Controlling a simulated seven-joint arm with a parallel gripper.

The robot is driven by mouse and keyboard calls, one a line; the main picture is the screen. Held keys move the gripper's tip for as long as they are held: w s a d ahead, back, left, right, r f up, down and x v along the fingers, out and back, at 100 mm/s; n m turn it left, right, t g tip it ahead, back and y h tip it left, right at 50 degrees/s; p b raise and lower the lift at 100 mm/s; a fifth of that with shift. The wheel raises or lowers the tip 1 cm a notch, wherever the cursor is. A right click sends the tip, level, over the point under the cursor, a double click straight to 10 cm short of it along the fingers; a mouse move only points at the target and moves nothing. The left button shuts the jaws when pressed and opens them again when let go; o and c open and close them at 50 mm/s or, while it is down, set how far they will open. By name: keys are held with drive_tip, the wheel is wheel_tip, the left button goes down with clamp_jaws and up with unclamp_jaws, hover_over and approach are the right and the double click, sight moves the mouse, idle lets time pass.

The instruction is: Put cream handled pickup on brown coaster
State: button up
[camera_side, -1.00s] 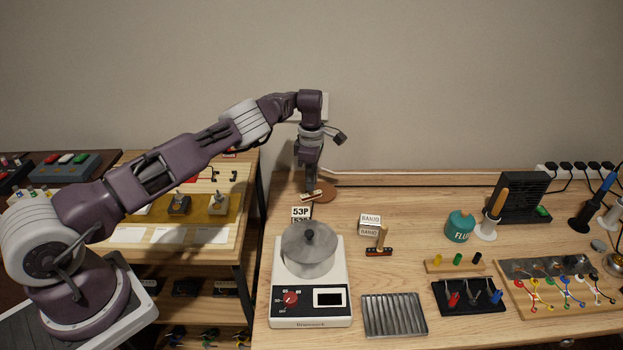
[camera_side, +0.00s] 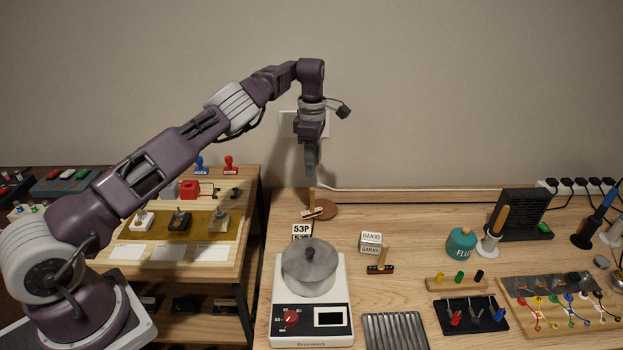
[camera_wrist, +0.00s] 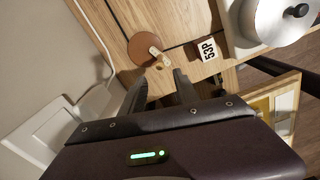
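The cream pickup (camera_side: 318,214) with an upright wooden handle (camera_side: 312,197) rests at the brown coaster (camera_side: 329,209) near the back left of the bench. In the wrist view the pickup (camera_wrist: 156,54) overlaps the edge of the round coaster (camera_wrist: 140,46), part on it and part overhanging. My gripper (camera_side: 311,172) is above the handle, apart from it. In the wrist view my gripper (camera_wrist: 159,76) has its fingers spread with nothing between them.
A 53P sign (camera_side: 302,230) and a scale with a metal pot (camera_side: 309,266) stand in front of the coaster. A dark pickup with a handle (camera_side: 380,269) and BANJO boxes (camera_side: 371,242) are to the right. The bench right of the coaster is clear.

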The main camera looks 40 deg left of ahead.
drive_tip(key=s+a+r+m+t+h, duration=0.1)
drive_tip(key=s+r+m+t, duration=0.2)
drive_tip(key=r, duration=1.4)
drive_tip(key=s+d+r+m+h, duration=0.1)
drive_tip(key=s+d+r+m, duration=0.35)
drive_tip(key=s+r, duration=0.5)
drive_tip(key=s+d+f+m+t, duration=0.1)
drive_tip(key=s+d+m, duration=0.4)
drive_tip(key=s, duration=0.6)
drive_tip(key=s+d+m+t, duration=0.1)
drive_tip(key=s+d+m, duration=0.4)
drive_tip(key=s, duration=0.6)
drive_tip(key=s+f+m+y, duration=0.2)
drive_tip(key=s+f+m, duration=0.3)
drive_tip(key=s, duration=0.3)
drive_tip(key=shift+s+f+m+t, duration=0.15)
drive_tip(key=shift+f+m+t, duration=0.15)
drive_tip(key=shift+m, duration=0.55)
